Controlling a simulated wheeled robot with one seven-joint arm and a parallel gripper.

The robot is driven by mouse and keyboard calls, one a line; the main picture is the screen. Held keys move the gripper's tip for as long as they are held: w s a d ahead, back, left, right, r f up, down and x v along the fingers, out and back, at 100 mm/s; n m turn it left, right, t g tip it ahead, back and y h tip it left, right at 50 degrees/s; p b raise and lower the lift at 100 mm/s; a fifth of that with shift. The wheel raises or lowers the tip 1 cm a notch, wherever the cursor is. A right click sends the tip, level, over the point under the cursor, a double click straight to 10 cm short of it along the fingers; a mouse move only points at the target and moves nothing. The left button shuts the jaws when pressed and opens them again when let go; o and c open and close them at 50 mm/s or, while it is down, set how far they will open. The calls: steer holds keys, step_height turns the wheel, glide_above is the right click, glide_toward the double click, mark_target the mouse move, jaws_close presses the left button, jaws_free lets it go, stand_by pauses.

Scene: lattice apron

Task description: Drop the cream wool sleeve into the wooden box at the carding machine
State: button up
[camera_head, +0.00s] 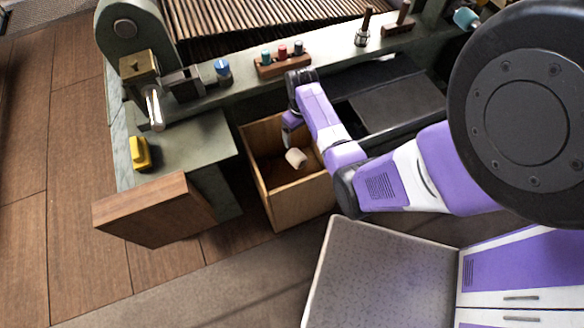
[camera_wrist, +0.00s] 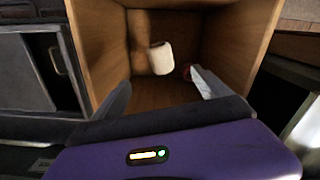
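The cream wool sleeve (camera_head: 296,158) is a short, pale cylinder inside the open wooden box (camera_head: 303,204). In the wrist view the sleeve (camera_wrist: 160,58) shows beyond my fingertips, within the walls of the box (camera_wrist: 105,50). I cannot tell whether it rests on the bottom or is still in the air. My gripper (camera_wrist: 163,91) points into the box, its two fingers spread apart with nothing between them. In the head view my gripper (camera_head: 291,136) hangs at the box's opening, its fingers partly hidden.
The carding machine's bench (camera_head: 240,98) runs behind the box, carrying a rack of coloured pegs (camera_head: 283,60). A wooden panel (camera_head: 155,210) and yellow block (camera_head: 139,152) stand to the left. A dark bin (camera_head: 400,105) is at right.

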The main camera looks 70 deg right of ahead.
steer(key=shift+r, duration=0.1)
step_height(320, 180, up, 8)
steer(key=shift+f+p, duration=0.2)
steer(key=shift+p, duration=0.2)
stand_by(0.5)
